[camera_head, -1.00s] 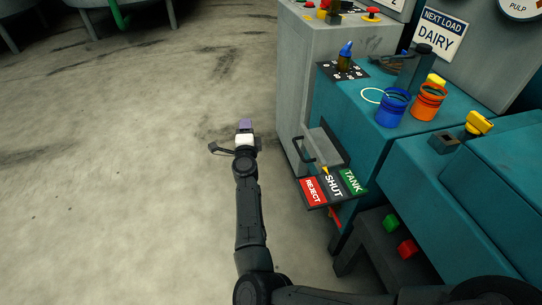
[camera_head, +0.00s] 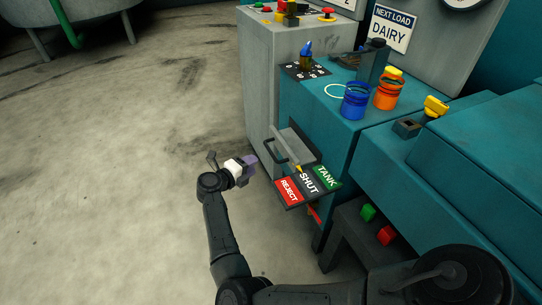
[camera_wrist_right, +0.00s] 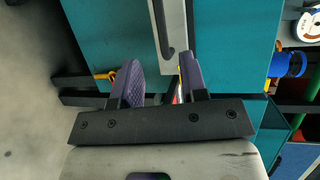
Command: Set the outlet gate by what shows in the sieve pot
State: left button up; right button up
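The outlet gate (camera_head: 293,146) is a grey slide with a black handle (camera_head: 274,152) on the side of the teal machine. Its yellow pointer is at SHUT on the label plate (camera_head: 308,184), between red REJECT and green TANK. My right gripper (camera_head: 248,165), with purple fingers, is just left of the handle and apart from it. In the right wrist view its fingers (camera_wrist_right: 159,64) are spread and empty, with the black handle (camera_wrist_right: 163,38) ahead between them. A blue pot (camera_head: 355,100) and an orange pot (camera_head: 387,95) stand on the machine; their contents cannot be made out. My left gripper is out of view.
A sign (camera_head: 391,29) reads NEXT LOAD DAIRY. A blue-topped dial knob (camera_head: 306,54) and a grey cabinet (camera_head: 270,75) with buttons stand behind the gate. Green (camera_head: 368,212) and red (camera_head: 386,235) buttons sit low at right.

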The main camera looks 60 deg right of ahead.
aim_at(272, 153)
jog(key=shift+b+x, duration=2.1)
jog(key=shift+x, duration=3.25)
jog(key=shift+r, duration=0.15)
jog(key=shift+c, duration=0.5)
grip_shut()
